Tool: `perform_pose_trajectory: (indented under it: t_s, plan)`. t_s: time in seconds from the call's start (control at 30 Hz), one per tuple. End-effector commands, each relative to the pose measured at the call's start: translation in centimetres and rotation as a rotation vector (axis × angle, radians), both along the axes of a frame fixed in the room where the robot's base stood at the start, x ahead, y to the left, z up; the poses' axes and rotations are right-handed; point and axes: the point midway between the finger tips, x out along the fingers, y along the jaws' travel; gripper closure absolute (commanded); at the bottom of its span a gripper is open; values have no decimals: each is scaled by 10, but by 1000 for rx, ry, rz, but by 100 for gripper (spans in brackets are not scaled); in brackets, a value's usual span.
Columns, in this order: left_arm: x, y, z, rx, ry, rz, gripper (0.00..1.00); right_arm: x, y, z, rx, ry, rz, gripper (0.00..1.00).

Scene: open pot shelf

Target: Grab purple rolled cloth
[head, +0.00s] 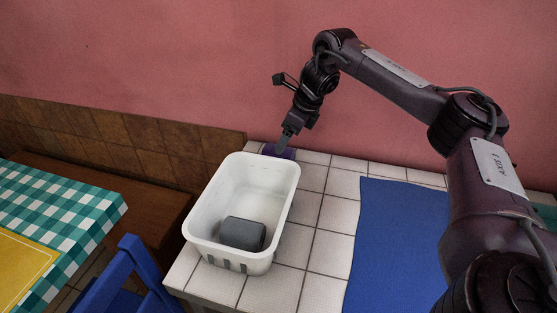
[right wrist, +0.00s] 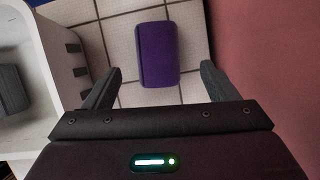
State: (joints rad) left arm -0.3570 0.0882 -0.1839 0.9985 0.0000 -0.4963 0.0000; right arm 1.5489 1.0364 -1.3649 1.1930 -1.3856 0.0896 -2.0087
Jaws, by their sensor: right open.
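The purple rolled cloth (right wrist: 159,54) lies on the white tiled counter in the right wrist view. In the head view the cloth (head: 279,152) shows behind the white basket, partly hidden by the basket and my gripper. My right gripper (head: 285,141) points down above it. In the right wrist view my right gripper (right wrist: 160,82) is open and empty, with its fingers apart on either side of the cloth's near end. The cloth looks narrower than the gap. My left gripper is not in view.
A white basket (head: 208,196) holding a grey roll (head: 242,233) stands close beside the cloth. A blue mat (head: 398,235) covers the counter at right. The pink wall (head: 200,60) is close behind. Bare tiles (head: 316,207) lie between basket and mat.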

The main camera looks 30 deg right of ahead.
Motion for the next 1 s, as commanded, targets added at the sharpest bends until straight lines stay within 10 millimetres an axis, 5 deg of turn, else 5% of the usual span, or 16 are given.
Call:
perform_pose_trajectory:
  t_s: [0.6, 0.9, 1.0]
  plan:
    - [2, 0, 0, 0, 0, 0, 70, 21, 19, -68, 1, 3, 0, 20]
    - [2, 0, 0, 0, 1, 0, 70, 23, 20, -74, 0, 1, -1, 20]
    - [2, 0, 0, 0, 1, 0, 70, 23, 20, -74, 0, 0, -1, 32]
